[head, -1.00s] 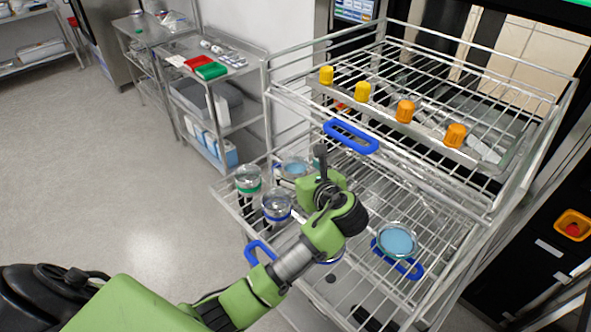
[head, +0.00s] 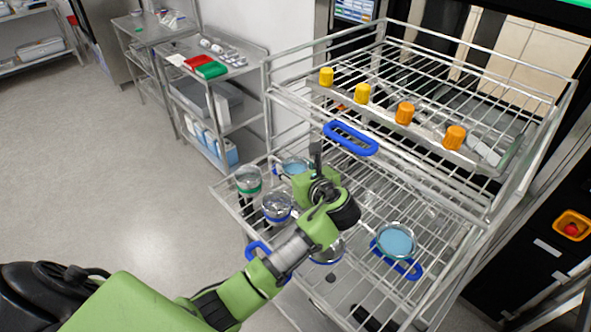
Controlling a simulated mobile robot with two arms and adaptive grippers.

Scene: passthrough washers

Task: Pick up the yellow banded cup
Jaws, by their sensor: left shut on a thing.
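A clear cup with pale blue liquid (head: 293,166) stands at the back of the lower rack's left part. Its lower part and any band are hidden by my arm, so I cannot see a yellow band. My left gripper (head: 316,158) is at this cup's right side, shut on it; the contact itself is mostly hidden. The right gripper is not in view.
A green-banded cup (head: 248,181) and a blue-banded cup (head: 277,208) stand close to the left. A wide teal-rimmed cup (head: 397,241) stands right. Another cup (head: 327,252) is partly under my arm. The upper rack (head: 466,160) with yellow and orange caps overhangs behind.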

